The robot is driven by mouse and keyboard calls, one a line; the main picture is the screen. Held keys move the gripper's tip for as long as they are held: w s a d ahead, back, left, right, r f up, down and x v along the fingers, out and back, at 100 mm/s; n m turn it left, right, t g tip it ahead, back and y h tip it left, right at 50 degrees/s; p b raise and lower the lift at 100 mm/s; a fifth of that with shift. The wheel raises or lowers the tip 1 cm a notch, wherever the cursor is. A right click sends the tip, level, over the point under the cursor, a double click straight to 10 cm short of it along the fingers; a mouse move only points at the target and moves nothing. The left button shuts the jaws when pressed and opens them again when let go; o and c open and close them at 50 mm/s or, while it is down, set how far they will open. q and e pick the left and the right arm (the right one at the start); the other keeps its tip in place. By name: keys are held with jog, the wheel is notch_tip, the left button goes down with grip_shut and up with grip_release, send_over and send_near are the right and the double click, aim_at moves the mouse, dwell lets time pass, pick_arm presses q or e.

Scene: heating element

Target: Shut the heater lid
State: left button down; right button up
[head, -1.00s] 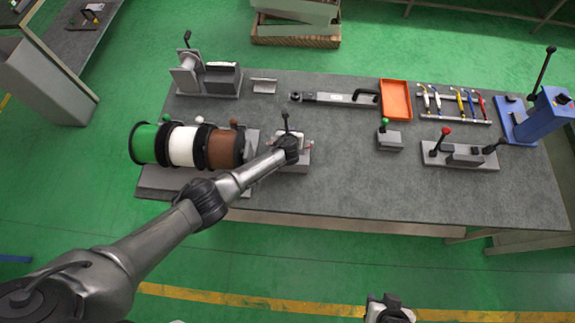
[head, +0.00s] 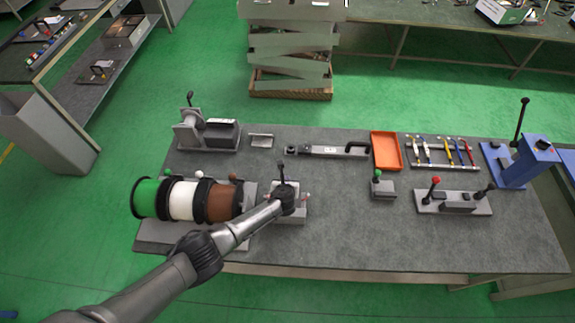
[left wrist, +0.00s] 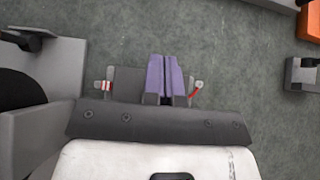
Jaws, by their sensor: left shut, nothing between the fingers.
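The task's heater appears to be the small grey device (head: 291,215) on the bench, mostly covered by my left wrist in the head view. In the left wrist view I see its dark grey plate (left wrist: 126,84) with metal tabs and red-marked parts at both sides. I cannot tell its lid's position. My left gripper (left wrist: 165,64) is shut and empty, its two purple fingers side by side over the plate. I cannot tell whether they touch it. In the head view the left gripper's wrist end (head: 287,201) hides the fingers. My right gripper is out of view.
Green, white and brown spools (head: 184,200) stand close left of the device. A green-knobbed block (head: 382,188), an orange tray (head: 386,150) and a red-knobbed fixture (head: 452,203) lie to the right. Bare bench (head: 335,225) lies between device and green-knobbed block.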

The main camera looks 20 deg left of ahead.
pick_arm(q)
notch_tip(320, 180, up, 11)
jog(key=p, duration=0.1)
jog(key=shift+w+p, duration=0.25)
jog(key=shift+p, duration=0.05)
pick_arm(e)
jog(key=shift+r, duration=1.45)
